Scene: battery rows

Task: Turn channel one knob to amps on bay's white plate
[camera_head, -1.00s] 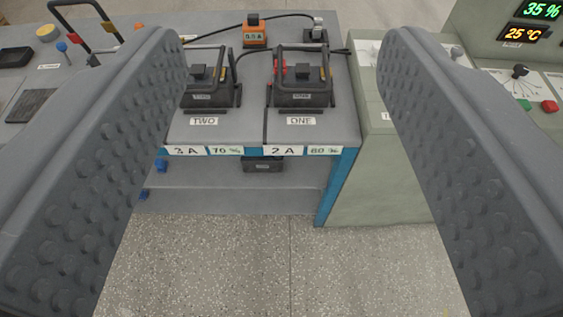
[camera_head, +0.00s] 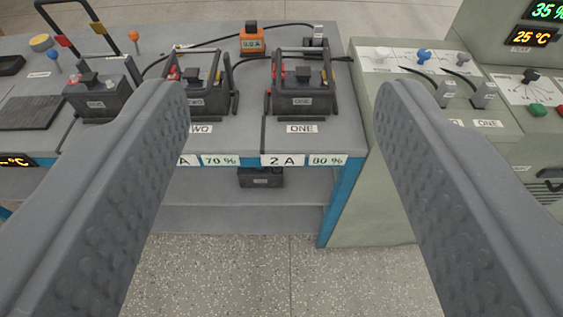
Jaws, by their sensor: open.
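My gripper (camera_head: 283,95) is open and empty, its two ribbed fingers wide apart on either side of the view. On the green console to the right, a white plate (camera_head: 402,66) carries a pale knob (camera_head: 380,54), a blue knob (camera_head: 424,56) and a grey knob (camera_head: 463,59). A label ONE (camera_head: 488,124) sits on the console below; the label left of it is partly covered by my right finger. Another white plate (camera_head: 517,93) farther right has dial marks and a black knob (camera_head: 530,75). I cannot read which knob is channel one or where amps is.
Batteries TWO (camera_head: 196,100) and ONE (camera_head: 303,101) stand on the grey bench, with display cards along its front edge. An orange meter (camera_head: 252,43) stands behind. Cables with grey plugs (camera_head: 484,94) lie on the console. Speckled floor is clear in front.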

